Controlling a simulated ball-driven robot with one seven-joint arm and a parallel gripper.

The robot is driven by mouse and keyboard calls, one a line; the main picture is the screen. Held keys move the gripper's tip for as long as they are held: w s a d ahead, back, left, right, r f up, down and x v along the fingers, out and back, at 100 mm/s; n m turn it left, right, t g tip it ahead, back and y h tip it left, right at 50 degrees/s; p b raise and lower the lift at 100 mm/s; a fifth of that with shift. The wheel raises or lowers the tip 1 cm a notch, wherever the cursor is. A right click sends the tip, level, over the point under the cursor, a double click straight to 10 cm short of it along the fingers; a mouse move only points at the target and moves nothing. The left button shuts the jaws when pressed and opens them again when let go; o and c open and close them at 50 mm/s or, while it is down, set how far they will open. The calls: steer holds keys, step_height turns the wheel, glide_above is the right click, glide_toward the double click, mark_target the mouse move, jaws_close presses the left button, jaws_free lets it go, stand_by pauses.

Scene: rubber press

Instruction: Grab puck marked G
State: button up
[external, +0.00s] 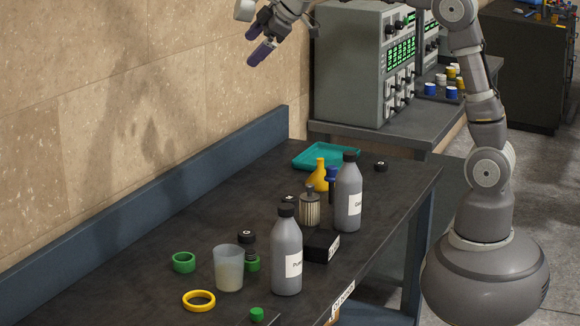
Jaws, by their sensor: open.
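Small black pucks with pale letter marks are on the dark bench. One puck (246,236) is at the middle left, behind the frosted beaker. A third puck (381,166) lies alone near the far right edge, right of the teal tray. The marks are too small to tell which one is G. My gripper (257,43) is open and empty, with purple fingertips, high at the top of the view, well away from all the pucks.
Two tall grey bottles (286,262) (348,200) stand among the pucks. A frosted beaker (229,270), a yellow funnel (319,178), a ribbed metal cylinder (310,210), green and yellow rings and a black box (322,246) are near. The bench's left side is clear along a blue rail.

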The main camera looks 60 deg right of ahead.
steer(key=s+d+r+m+t+b, duration=0.2)
steer(key=s+r+m+t, duration=0.2)
steer(key=s+r, duration=0.4)
step_height(320, 180, up, 4)
steer(key=shift+s+d+f+m+b, duration=0.15)
steer(key=shift+s+f+m+b, duration=0.15)
steer(key=shift+s+b, duration=0.1)
steer(key=s+r+m+t, duration=0.1)
steer(key=s+r, duration=0.1)
steer(key=s+r+m+t+b, duration=0.1)
steer(key=s+r, duration=0.1)
steer(key=s, duration=0.1)
steer(key=s+d+r+m, duration=0.1)
steer(key=s+r, duration=0.1)
steer(key=r, duration=0.1)
steer(key=shift+s+d+r+t+b, duration=0.1)
steer(key=shift+s+t+b, duration=0.2)
steer(key=shift+s+t, duration=0.1)
steer(key=shift+c, duration=1.3)
steer(key=shift+s+r+m, duration=0.25)
steer(key=shift+r+m, duration=0.05)
steer(key=shift+c, duration=0.8)
steer(key=shift+w, duration=0.1)
